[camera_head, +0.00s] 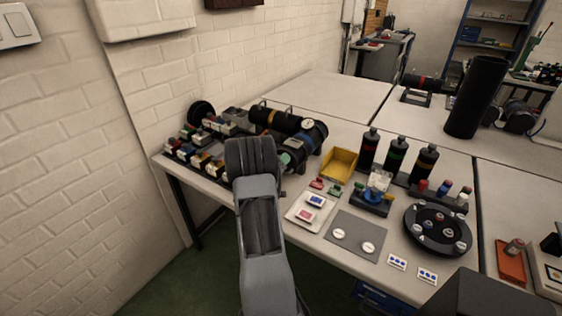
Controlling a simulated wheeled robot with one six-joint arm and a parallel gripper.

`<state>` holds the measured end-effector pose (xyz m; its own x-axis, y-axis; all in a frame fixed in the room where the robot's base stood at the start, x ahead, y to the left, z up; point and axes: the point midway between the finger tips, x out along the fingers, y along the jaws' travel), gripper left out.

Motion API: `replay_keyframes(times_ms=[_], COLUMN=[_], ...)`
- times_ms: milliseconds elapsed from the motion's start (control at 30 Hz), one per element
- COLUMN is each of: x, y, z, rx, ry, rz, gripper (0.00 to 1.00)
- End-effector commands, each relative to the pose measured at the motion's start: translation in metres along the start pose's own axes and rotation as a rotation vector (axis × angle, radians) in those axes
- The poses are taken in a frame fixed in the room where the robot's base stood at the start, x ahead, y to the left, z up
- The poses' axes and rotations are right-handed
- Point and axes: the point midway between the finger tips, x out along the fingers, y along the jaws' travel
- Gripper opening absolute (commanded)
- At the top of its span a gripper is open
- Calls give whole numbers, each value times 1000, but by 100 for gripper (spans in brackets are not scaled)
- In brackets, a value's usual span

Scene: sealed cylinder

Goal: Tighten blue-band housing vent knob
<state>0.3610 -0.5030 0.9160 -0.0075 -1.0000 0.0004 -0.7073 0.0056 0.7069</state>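A dark cylindrical housing with a blue band (318,138) lies on the table, just right of my arm's dark upper joint. A round pale gauge-like disc (308,124) is on its upper side. Its near end is partly covered by my arm, and a pale green round face (286,158) shows there. I cannot make out the vent knob. My arm reaches up from the bottom centre and its dark joint stands in front of the housing. My gripper itself is hidden behind this joint, so I see no fingers and no grip.
A black cylinder with a yellow band (273,117) lies behind the housing. Racks of small coloured parts (195,158) stand left of my arm. To the right are a yellow bin (340,163), several black bottles (396,155) and a round black tray (438,248). A brick wall borders the left.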

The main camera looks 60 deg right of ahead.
Motion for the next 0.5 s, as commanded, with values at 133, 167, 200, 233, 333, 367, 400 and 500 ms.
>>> replay_keyframes(times_ms=[133,167,200,233,333,367,400,500], x=[0,0,0,0,0,0,0,0], y=[0,0,0,0,0,0,0,0], z=[0,0,0,0,0,0,0,0], rx=[0,0,0,0,0,0,0,-3], ry=[0,0,0,0,0,0,0,0], rz=[0,0,0,0,0,0,0,0], gripper=[30,27,23,20,11,8,4,4])
